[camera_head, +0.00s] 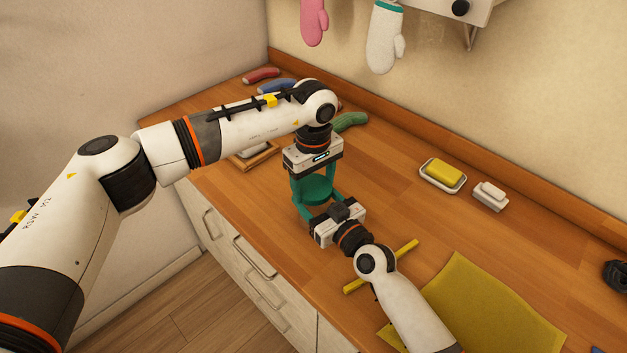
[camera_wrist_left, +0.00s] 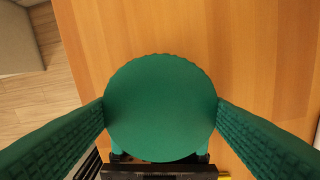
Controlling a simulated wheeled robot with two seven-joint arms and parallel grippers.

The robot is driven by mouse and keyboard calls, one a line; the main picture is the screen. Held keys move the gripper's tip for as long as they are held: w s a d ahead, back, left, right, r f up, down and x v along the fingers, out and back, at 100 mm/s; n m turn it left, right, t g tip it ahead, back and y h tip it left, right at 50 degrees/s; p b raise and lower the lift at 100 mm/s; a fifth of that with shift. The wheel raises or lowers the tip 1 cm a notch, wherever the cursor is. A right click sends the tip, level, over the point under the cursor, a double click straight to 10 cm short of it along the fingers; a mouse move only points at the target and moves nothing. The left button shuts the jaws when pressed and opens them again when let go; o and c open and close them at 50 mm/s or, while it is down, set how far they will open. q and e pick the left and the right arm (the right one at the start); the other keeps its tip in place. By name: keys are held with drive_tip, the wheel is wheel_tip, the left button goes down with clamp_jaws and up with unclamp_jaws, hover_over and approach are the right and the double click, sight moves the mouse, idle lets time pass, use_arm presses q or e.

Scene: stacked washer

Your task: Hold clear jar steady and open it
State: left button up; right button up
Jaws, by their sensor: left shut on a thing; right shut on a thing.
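The jar's round green lid (camera_head: 318,189) shows just above the counter in the head view and fills the middle of the left wrist view (camera_wrist_left: 160,108). My left gripper (camera_head: 314,193) points down from above, its two green fingers shut on opposite sides of the lid. My right gripper (camera_head: 322,206) comes in low from the front right and is shut on the jar below the lid. The jar's clear body is hidden by the lid and grippers. In the left wrist view, part of my right gripper shows below the lid.
A yellow sponge (camera_head: 445,171) in a white dish and a white soap-like block (camera_head: 490,195) lie to the right on the wooden counter (camera_head: 400,215). A yellow stick (camera_head: 404,252) and yellow cloth (camera_head: 490,310) lie near my right arm. Several coloured rolls (camera_head: 350,122) lie behind.

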use_arm(q)
drive_tip(key=n, duration=1.3)
drive_tip(key=shift+n, duration=0.3)
drive_tip(key=n, duration=0.6)
drive_tip(key=shift+n, duration=0.4)
drive_tip(key=n, duration=0.6)
drive_tip(key=shift+n, duration=0.3)
drive_tip(key=n, duration=0.6)
drive_tip(key=shift+r+n, duration=0.1)
drive_tip(key=shift+n, duration=0.3)
drive_tip(key=n, duration=0.8)
drive_tip(key=shift+r, duration=0.15)
